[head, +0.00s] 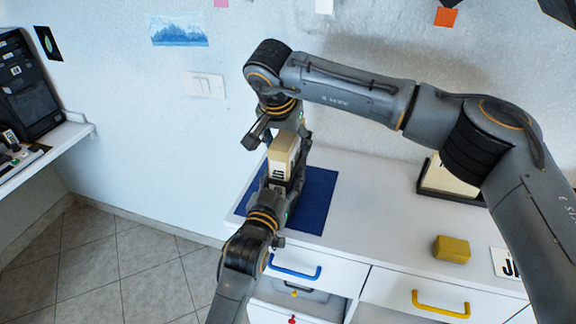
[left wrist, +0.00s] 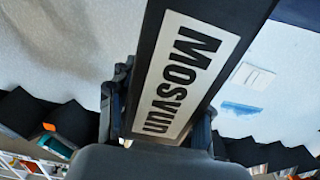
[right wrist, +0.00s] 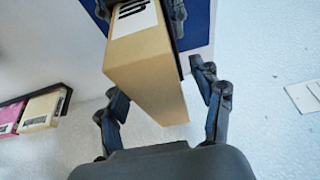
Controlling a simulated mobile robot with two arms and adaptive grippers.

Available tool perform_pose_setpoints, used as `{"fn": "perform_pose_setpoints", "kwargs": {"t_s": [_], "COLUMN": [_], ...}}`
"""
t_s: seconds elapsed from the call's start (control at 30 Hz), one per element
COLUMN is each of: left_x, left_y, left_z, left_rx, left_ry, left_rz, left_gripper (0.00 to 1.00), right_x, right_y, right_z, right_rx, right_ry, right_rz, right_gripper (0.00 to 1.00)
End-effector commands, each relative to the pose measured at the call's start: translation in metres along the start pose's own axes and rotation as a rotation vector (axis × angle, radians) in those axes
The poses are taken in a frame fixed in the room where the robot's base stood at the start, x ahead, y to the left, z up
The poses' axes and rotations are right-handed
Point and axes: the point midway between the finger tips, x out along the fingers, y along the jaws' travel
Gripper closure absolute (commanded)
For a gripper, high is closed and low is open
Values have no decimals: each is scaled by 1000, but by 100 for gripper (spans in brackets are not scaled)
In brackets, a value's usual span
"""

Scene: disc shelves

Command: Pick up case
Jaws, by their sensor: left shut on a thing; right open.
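The case (head: 283,158) is a slim box with a cream end and dark sides, held upright above a blue mat. In the left wrist view its dark side bears a white label reading "Mosvun" (left wrist: 185,75). My left gripper (head: 283,188) is shut on the lower part of the case, with one finger on each side of it in the left wrist view (left wrist: 160,115). My right gripper (head: 287,135) is open at the upper end of the case. In the right wrist view the tan end (right wrist: 150,75) lies between its spread fingers; I cannot tell whether they touch it.
The blue mat (head: 317,200) lies on a white counter (head: 375,215). A yellow block (head: 452,249), a lettered card (head: 507,263) and a dark-framed box (head: 447,183) are to the right. Drawers with blue (head: 294,272) and yellow (head: 440,308) handles are below. A shelf with a black machine (head: 25,90) is at left.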

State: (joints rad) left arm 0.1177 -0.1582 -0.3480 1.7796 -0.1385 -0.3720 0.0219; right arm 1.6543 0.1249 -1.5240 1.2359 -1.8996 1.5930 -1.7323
Motion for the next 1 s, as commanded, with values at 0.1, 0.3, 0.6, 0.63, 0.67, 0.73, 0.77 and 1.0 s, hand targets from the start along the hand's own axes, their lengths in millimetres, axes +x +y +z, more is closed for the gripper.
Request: {"fn": "perform_pose_setpoints", "kwargs": {"t_s": [0.1, 0.3, 0.6, 0.63, 0.67, 0.73, 0.77, 1.0], "left_x": [0, 0, 0, 0, 0, 0, 0, 0], "left_y": [0, 0, 0, 0, 0, 0, 0, 0], "left_z": [1, 1, 1, 1, 1, 1, 1, 1], "left_rx": [0, 0, 0, 0, 0, 0, 0, 0], "left_ry": [-2, -2, -2, -2, -2, -1, -2, -1], "left_rz": [0, 0, 0, 0, 0, 0, 0, 0], "left_gripper": [82, 82, 82, 82, 82, 82, 82, 82], "right_x": [14, 16, 17, 18, 18, 19, 20, 21], "right_y": [0, 0, 0, 0, 0, 0, 0, 0], "right_z": [0, 0, 0, 0, 0, 1, 1, 2], "right_rx": [1, 0, 1, 1, 1, 1, 1, 1], "right_ry": [0, 1, 1, 1, 0, 0, 0, 0], "right_rz": [1, 0, 0, 0, 0, 0, 0, 0], "right_gripper": [34, 34, 34, 34, 34, 34, 34, 34]}}
